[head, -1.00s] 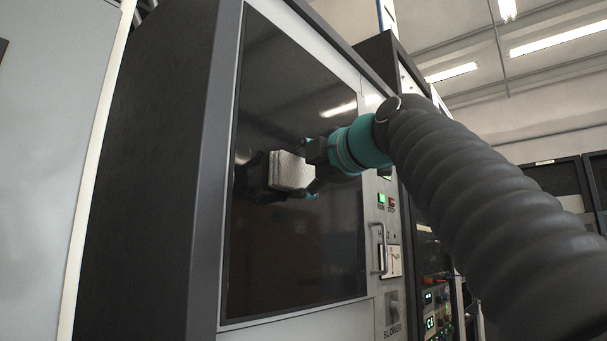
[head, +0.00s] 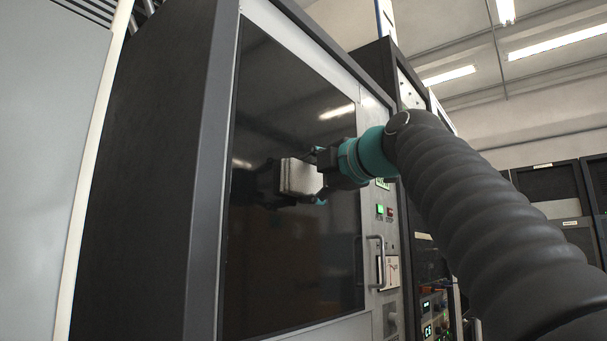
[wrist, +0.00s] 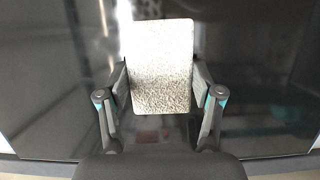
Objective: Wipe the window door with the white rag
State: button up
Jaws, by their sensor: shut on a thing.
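The window door (head: 290,250) is a dark glossy pane in a light metal frame on the front of a tall rack. It mirrors my gripper and the ceiling lights. My gripper (head: 318,176) is shut on the white rag (head: 299,176), a folded pad held out toward the middle of the pane. In the wrist view the white rag (wrist: 160,70) stands between the two fingers of my gripper (wrist: 160,88), its rough face showing and the dark glass behind it. The rag is at or very close to the glass; I cannot tell whether it touches.
A vertical handle (head: 378,262) stands out at the right of the pane, near lit green and red buttons (head: 384,211). A light grey cabinet (head: 45,150) is at the left. More racks (head: 550,190) stand at the back right.

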aim_at(296, 176)
jog(key=w+d+p, duration=0.2)
jog(key=w+d, duration=0.5)
jog(key=w, duration=0.1)
jog(key=shift+w, duration=0.4)
dwell(1.0)
jog(key=shift+s+a+b, duration=0.65)
jog(key=shift+s+a, duration=0.4)
jog(key=shift+s, duration=0.25)
jog(key=shift+s+a+b, duration=0.6)
jog(key=shift+s+a, duration=0.4)
jog(key=shift+s, duration=0.3)
jog(key=shift+s+a+b, duration=0.5)
jog(key=shift+s+a, duration=0.8)
jog(key=shift+s, duration=0.3)
jog(key=shift+s+a+b, duration=0.5)
jog(key=shift+s+a, duration=0.75)
jog(key=shift+s, duration=0.3)
jog(key=s+d+b, duration=0.1)
jog(key=s+d, duration=0.2)
jog(key=d, duration=0.2)
jog(key=shift+s, duration=0.35)
